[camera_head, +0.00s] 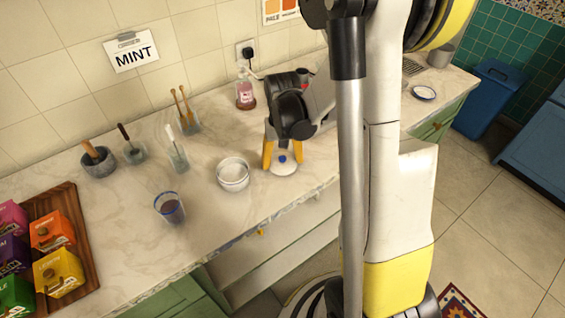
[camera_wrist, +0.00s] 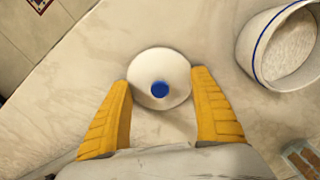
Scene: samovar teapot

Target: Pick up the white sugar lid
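The white sugar lid (camera_wrist: 150,70) is round with a blue knob (camera_wrist: 160,89) at its middle. It lies on the marble counter, and it also shows in the head view (camera_head: 284,168) right of the white sugar bowl (camera_head: 233,175). My gripper (camera_wrist: 161,76) points down over the lid. Its two yellow fingers are apart, one on each side of the lid's near part. They look close to the rim, but I cannot tell whether they touch it. In the head view my gripper (camera_head: 283,168) stands over the lid.
The bowl also shows at the upper right of the wrist view (camera_wrist: 292,50), holding white sugar. A blue-rimmed glass (camera_head: 170,208), glass jars with spoons (camera_head: 178,157), a mortar (camera_head: 98,163) and a wooden tray (camera_head: 80,240) of tea boxes stand to the left. The counter's front edge is close.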

